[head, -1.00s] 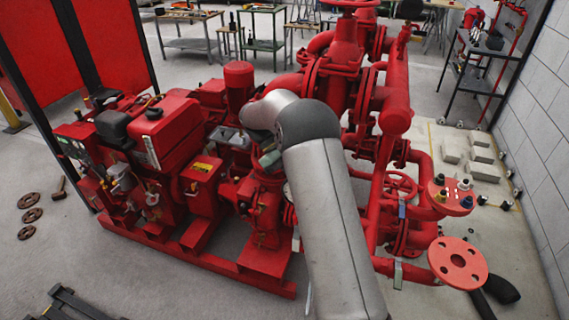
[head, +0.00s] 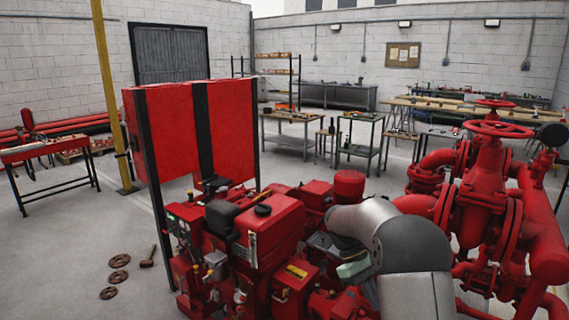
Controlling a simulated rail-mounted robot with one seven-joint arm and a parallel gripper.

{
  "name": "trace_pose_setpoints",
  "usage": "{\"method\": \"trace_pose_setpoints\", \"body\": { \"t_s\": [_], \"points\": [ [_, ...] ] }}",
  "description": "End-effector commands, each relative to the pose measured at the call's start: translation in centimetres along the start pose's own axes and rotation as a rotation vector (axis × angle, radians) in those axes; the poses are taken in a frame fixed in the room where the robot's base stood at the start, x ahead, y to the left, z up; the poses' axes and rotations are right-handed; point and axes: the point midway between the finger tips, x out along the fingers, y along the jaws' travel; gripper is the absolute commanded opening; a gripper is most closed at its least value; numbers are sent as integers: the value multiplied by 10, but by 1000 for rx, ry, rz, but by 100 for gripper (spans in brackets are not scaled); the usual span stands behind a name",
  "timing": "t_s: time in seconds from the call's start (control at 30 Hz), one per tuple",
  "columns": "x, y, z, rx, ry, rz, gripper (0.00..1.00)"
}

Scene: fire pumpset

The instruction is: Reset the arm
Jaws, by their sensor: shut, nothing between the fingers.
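My arm (head: 405,250) rises from the bottom edge in the head view. It bends at a rounded grey joint and reaches left over the pumpset. My gripper does not show; the arm's far end drops out of sight near the pumpset. The red fire pumpset has an engine block (head: 265,230) at the lower middle. Its red valve and pipework (head: 485,200) stand to the right of my arm. A red cylinder (head: 348,186) stands just behind the arm's bend.
A red panel (head: 225,130) with black posts stands behind the engine. Flanges (head: 119,261) and a hammer (head: 148,257) lie on the floor at left. A yellow post (head: 108,90) and a red bench (head: 45,150) stand farther left. Worktables (head: 360,135) stand behind.

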Motion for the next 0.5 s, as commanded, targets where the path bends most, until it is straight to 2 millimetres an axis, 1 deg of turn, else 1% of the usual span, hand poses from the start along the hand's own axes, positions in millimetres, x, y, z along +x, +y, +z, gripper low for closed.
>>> {"method": "trace_pose_setpoints", "body": {
  "t_s": [0.27,0.37,0.47,0.5],
  "points": [
    [-5,-37,40,75,132,-3,0],
    [-4,-56,60,119,200,-12,0],
    [3,-84,86,180,293,-31,0],
    [8,-97,97,211,336,-43,0]
  ]
}}
